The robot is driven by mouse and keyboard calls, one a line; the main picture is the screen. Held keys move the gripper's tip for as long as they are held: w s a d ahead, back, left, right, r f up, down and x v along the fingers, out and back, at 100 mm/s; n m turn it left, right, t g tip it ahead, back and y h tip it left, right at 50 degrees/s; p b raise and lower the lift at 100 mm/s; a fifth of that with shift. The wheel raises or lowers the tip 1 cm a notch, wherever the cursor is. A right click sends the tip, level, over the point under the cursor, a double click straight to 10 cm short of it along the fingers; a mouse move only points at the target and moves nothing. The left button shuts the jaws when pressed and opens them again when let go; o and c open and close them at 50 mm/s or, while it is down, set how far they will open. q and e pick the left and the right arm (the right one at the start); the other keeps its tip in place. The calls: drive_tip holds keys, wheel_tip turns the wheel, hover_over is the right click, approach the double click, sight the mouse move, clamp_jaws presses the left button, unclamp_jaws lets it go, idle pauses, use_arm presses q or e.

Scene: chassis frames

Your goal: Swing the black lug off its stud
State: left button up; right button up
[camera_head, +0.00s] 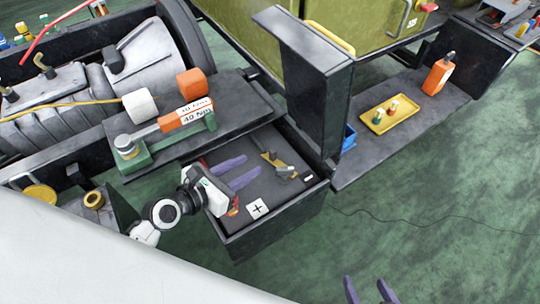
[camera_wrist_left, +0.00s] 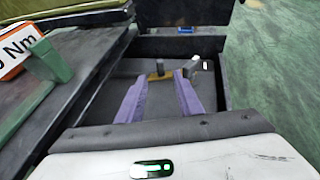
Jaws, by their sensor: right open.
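The battery top (camera_head: 285,208) is a dark recessed surface with a white plus label (camera_head: 257,208) and a small white minus label (camera_head: 308,178). Near the minus label is a small grey fitting (camera_head: 287,173), beside a brass-yellow piece (camera_head: 272,160). I cannot tell the black lug from its stud here. The left wrist view also shows the grey fitting (camera_wrist_left: 195,64) and the yellow piece (camera_wrist_left: 160,78). My left gripper (camera_head: 253,164) is open over the battery, its purple fingers pointing at the yellow piece, apparently empty. My right gripper (camera_head: 367,284) is open and empty over the floor.
A dark upright post (camera_head: 315,100) stands behind the battery. A torque tool with an orange label (camera_head: 187,115) lies on the ledge to the left. A yellow tray (camera_head: 376,122) and an orange bottle (camera_head: 438,75) stand on the right shelf. The green floor at right is mostly clear.

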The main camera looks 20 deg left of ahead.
sight(271, 153)
use_arm(q)
drive_tip(key=b+x, duration=0.1)
drive_tip(key=x, duration=0.8)
drive_tip(key=shift+w+d+f+b, duration=0.1)
drive_tip(key=shift+w+f+b, duration=0.1)
drive_tip(key=shift+w+b, duration=0.15)
clamp_jaws()
